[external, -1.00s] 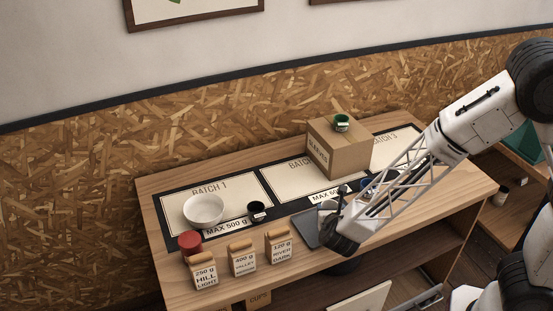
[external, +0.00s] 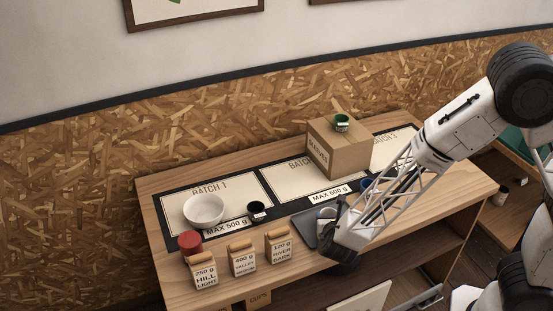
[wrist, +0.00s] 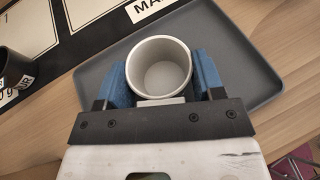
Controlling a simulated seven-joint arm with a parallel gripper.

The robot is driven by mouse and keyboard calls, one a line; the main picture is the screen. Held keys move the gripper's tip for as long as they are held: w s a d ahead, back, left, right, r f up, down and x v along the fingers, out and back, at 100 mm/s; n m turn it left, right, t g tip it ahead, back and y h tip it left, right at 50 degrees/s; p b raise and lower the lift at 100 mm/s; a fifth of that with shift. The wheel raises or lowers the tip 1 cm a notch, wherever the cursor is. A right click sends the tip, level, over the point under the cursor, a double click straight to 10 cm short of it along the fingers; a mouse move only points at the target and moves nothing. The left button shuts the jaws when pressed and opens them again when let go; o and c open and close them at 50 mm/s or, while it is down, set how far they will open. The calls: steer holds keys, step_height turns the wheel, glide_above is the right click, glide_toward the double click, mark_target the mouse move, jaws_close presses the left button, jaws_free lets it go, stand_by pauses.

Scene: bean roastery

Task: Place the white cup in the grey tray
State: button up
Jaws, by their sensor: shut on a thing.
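The white cup (wrist: 160,66) is upright between the two blue fingers of my gripper (wrist: 161,74) in the wrist view. The fingers are shut on it from both sides, and its inside is empty. The grey tray (wrist: 245,72) lies below and around the cup in that view. I cannot tell whether the cup touches the tray floor or hangs just above it. In the external view the cup (external: 326,212) shows in part over the tray (external: 302,230), with my arm hiding much of both.
A cardboard box (external: 350,150) with a green-banded cup (external: 341,122) on top stands behind the tray. A white bowl (external: 203,210), a black cup (external: 257,211), a red jar (external: 190,243) and several labelled bags (external: 243,260) stand left. A blue cup (external: 366,184) is partly behind my arm.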

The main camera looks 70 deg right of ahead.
steer(key=o, duration=0.9)
steer(key=shift+s+f, duration=0.1)
steer(key=shift+f, duration=0.1)
steer(key=shift+o, duration=0.2)
steer(key=shift+r, duration=0.15)
steer(key=shift+r, duration=0.1)
steer(key=shift+s+a+r, duration=0.15)
steer(key=shift+a+r, duration=0.15)
steer(key=shift+a, duration=0.25)
steer(key=shift+v, duration=5.4)
steer(key=shift+r, duration=0.1)
